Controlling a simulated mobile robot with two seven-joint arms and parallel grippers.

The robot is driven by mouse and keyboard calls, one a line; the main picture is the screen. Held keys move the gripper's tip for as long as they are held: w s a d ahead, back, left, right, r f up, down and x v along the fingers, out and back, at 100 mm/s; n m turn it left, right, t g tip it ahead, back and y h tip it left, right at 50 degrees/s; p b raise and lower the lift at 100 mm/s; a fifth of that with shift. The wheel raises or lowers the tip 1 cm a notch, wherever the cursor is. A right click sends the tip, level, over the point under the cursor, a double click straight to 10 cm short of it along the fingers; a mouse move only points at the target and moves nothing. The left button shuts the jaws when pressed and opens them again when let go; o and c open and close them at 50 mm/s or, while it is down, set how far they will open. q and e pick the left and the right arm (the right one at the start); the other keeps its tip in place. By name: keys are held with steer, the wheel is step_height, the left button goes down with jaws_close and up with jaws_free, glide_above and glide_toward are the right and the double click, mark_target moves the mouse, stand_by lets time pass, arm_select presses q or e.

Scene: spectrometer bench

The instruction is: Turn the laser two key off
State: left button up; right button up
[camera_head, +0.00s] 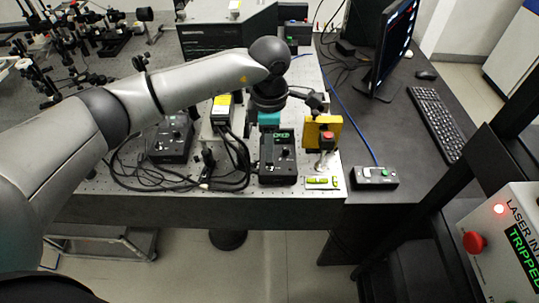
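Two black laser control boxes with knobs or keys stand on the perforated bench. One box (278,160) with a green display is at the centre; the other box (172,140) is farther left, partly behind my arm. I cannot read which is laser two, and the key positions are too small to tell. My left arm reaches in from the left, and its dark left gripper (317,103) is above and behind the centre box, near the yellow box. It appears apart from the control boxes. Its fingers are too small and dark to tell open from shut. My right gripper is out of view.
A yellow box (323,131) with a red button stands right of the centre box. A small grey switch box (374,177) lies farther right. Black cables loop between the control boxes. A monitor (395,45) and keyboard (437,122) are at right. A laser interlock panel (508,245) reads TRIPPED.

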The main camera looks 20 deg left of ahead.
mark_target(269, 164)
arm_select(q)
steer(key=shift+f, duration=2.3)
jaws_close()
